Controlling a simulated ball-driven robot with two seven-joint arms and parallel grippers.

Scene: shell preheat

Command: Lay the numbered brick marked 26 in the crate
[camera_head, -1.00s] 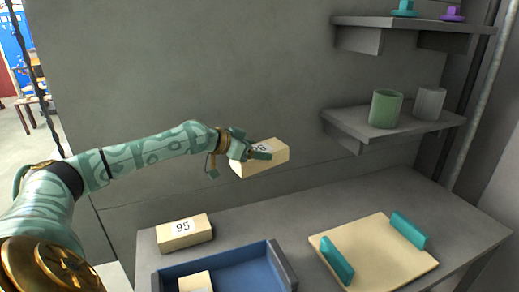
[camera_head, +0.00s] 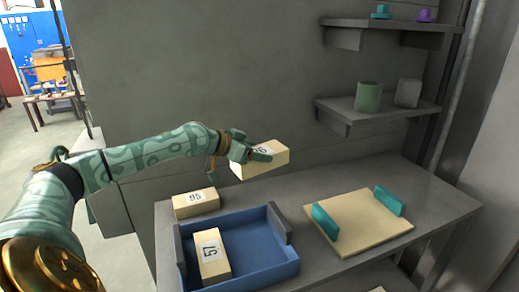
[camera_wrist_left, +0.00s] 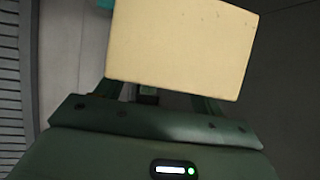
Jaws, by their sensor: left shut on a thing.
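My left gripper (camera_head: 248,152) is shut on a pale numbered brick (camera_head: 265,168) and holds it in the air, above and behind the blue crate. The brick's label is partly covered by a finger; one digit looks like a 6, and I cannot read the whole number. In the left wrist view the held brick (camera_wrist_left: 182,48) shows a plain face. The blue crate (camera_head: 262,262) stands on the worktop, with grey end walls. A brick marked 57 (camera_head: 213,265) lies in its left part; its right part is empty. My right gripper is not in view.
A brick marked 95 (camera_head: 195,206) lies behind the crate on the left of the grey worktop (camera_head: 425,195). A tan board (camera_head: 362,222) with teal handles lies to the right. Shelves above hold a green cup (camera_head: 368,97) and a grey cup (camera_head: 407,93).

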